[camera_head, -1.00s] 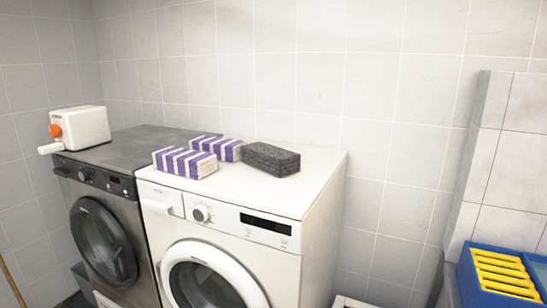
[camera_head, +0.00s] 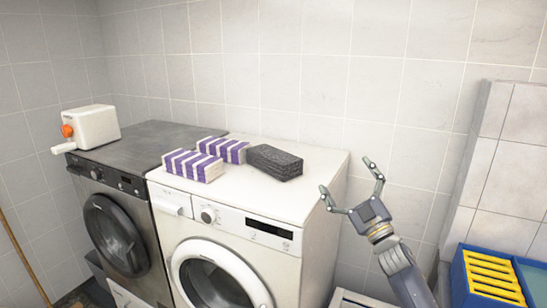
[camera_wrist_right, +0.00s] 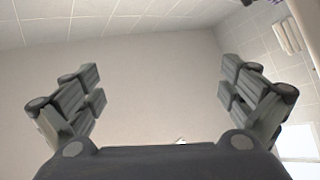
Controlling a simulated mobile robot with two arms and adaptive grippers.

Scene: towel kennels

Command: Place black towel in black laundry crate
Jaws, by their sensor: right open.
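The black towel (camera_head: 275,161), folded, lies on top of the white washing machine (camera_head: 310,195), toward its back right. My right gripper (camera_head: 347,178) is open and empty, raised just right of the machine's right edge, apart from the towel. In the right wrist view the open fingers (camera_wrist_right: 165,95) have only wall and ceiling between them. My left gripper is not in view. No black laundry crate can be made out in these frames.
Two purple-and-white striped towels (camera_head: 193,166) (camera_head: 223,150) lie left of the black towel. A dark machine (camera_head: 150,137) stands at left with a white device (camera_head: 97,127) on it. A blue container with yellow slats (camera_head: 492,278) is at lower right.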

